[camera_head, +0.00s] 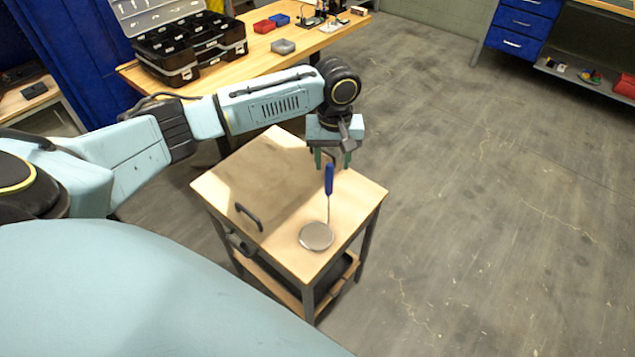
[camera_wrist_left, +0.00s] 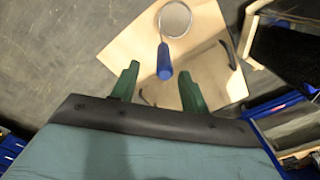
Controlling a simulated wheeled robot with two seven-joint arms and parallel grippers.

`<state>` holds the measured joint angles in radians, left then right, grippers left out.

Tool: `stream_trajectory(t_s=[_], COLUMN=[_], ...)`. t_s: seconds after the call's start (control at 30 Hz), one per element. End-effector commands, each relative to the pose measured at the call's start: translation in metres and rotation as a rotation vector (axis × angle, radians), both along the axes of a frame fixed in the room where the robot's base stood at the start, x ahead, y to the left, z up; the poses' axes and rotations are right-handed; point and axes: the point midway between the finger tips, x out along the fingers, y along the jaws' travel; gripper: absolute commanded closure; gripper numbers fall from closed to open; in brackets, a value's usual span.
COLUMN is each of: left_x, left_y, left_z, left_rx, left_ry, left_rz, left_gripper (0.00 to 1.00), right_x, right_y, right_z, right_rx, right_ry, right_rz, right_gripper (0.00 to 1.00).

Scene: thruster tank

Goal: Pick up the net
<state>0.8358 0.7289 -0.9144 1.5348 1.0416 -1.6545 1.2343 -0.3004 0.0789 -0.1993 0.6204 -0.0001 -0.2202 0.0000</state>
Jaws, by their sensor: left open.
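The net has a blue handle (camera_head: 328,179), a thin metal shaft and a round pale hoop (camera_head: 316,236). It lies on the wooden top of a small cart (camera_head: 270,160), hoop towards the front corner. My left gripper (camera_head: 333,163) is open with green fingers pointing down, above the cart top near the handle's far end. In the left wrist view the blue handle (camera_wrist_left: 164,62) shows between and beyond the two green fingers (camera_wrist_left: 158,80), and the hoop (camera_wrist_left: 174,19) lies farther off. Nothing is between the fingers that I can see gripped. My right gripper is not seen.
A dark handle (camera_head: 248,216) sits on the cart's left part. A wooden workbench (camera_head: 270,45) with an open black case (camera_head: 185,50) and small red, blue and grey bins stands behind. Blue drawers (camera_head: 520,25) are at the back right. The floor right of the cart is clear.

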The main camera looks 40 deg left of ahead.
Motion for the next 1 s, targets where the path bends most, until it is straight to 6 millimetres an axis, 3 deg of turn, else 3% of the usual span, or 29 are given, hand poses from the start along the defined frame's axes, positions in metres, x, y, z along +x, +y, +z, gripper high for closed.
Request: stream_trajectory(t_s=[0.27,0.53,0.83,1.0], left_x=[-0.002,-0.007,-0.007,-0.006], left_y=[0.001,0.003,0.003,0.003], left_z=[-0.023,-0.061,-0.067,-0.067], left_rx=[0.000,0.000,0.000,0.000], left_ry=[0.000,-0.001,-0.003,-0.003], left_rz=[-0.002,-0.002,-0.003,-0.003], left_gripper=[0.55,0.55,0.55,0.74], right_x=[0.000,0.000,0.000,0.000], right_y=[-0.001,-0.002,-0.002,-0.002], right_z=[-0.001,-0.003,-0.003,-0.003], right_rx=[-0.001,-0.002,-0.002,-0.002], right_ry=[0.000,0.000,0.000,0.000], right_rz=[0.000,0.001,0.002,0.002], right_gripper=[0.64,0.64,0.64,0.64])
